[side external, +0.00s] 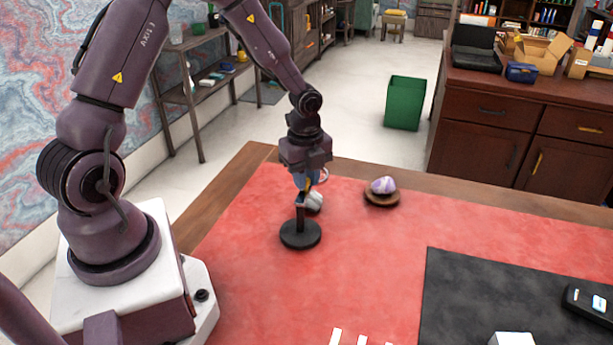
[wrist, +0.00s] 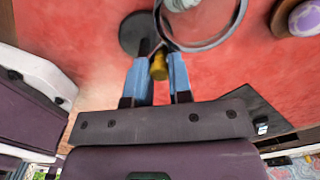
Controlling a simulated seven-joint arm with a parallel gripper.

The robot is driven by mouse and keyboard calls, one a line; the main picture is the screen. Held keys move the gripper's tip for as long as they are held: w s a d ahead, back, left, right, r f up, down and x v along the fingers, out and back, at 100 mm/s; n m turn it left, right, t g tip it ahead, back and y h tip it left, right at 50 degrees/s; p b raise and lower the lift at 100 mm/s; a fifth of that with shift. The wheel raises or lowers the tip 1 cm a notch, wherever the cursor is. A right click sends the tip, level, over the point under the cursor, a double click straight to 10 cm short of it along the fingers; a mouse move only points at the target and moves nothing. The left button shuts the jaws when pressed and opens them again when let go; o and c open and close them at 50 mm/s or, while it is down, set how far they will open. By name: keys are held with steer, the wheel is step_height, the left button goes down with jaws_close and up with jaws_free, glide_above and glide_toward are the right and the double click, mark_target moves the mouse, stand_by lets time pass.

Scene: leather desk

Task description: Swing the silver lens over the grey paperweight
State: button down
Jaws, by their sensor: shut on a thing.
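The silver lens (wrist: 207,46) is a ring on a dark stand, whose post rises from a round black base (side external: 300,234). The base also shows in the wrist view (wrist: 136,34). My gripper (wrist: 161,72) is shut on the lens's brass knob (wrist: 159,66), between its blue fingers. In the side view my gripper (side external: 304,184) is above the stand and hides part of the lens. The grey paperweight (side external: 314,201) sits on the red leather just behind the post. In the wrist view a pale grey piece shows through the ring at the top edge, cut off by the frame.
A purple stone (side external: 383,185) rests on a round wooden dish (side external: 381,200) to the right. A black mat (side external: 470,290) lies at the front right, with a dark device (side external: 588,303) and a white block (side external: 512,339). Red leather between stand and mat is clear.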

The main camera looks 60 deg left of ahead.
steer(key=c, duration=1)
jaws_free()
step_height(320, 180, up, 13)
steer(key=shift+r, duration=0.1)
